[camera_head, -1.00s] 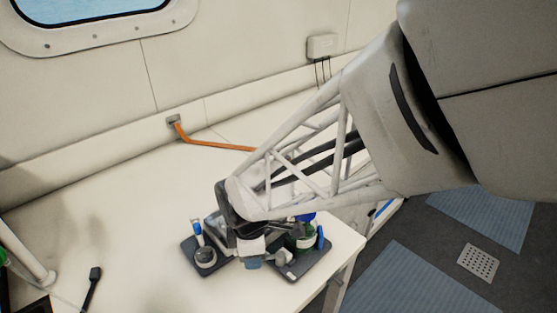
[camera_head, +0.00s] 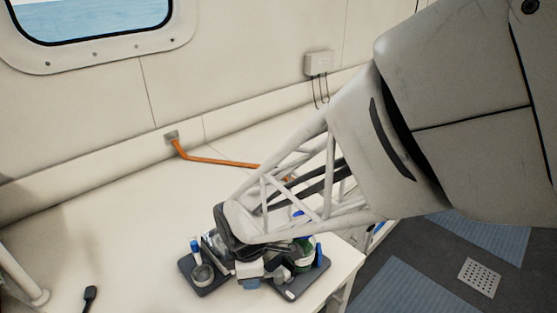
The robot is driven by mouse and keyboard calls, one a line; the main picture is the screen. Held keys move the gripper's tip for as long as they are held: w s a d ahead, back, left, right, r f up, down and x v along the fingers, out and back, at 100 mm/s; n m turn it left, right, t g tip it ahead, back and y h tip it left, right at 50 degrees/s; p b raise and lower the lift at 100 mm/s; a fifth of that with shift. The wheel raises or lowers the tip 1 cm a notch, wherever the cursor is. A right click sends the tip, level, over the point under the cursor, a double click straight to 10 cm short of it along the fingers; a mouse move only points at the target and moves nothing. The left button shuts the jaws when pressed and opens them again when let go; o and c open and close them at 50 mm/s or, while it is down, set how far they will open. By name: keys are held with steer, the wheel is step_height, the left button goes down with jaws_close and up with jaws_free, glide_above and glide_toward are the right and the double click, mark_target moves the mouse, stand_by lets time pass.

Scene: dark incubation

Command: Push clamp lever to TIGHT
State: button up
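My gripper (camera_head: 252,268) is low over the front right part of the white table (camera_head: 120,235), among small items on dark trays. The left dark tray (camera_head: 212,290) holds a round grey-white piece (camera_head: 203,275) and a blue-capped tube (camera_head: 195,250). The right dark tray (camera_head: 297,290) holds a green and white container (camera_head: 306,250) with a blue item (camera_head: 319,257) beside it. I cannot pick out the clamp lever or a TIGHT mark; my arm covers much of this spot. The fingers are too small and overlapped to read.
An orange bent bar (camera_head: 215,160) runs along the back of the table near the wall. A black handled tool (camera_head: 89,297) lies at the front left. A pale post (camera_head: 25,280) stands at the left edge. The left middle of the table is clear.

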steer(key=shift+c, duration=1)
steer(key=shift+o, duration=1)
steer(key=shift+s, duration=0.1)
steer(key=shift+s+d+n, duration=0.2)
steer(key=shift+s+n, duration=0.35)
steer(key=shift+n, duration=0.65)
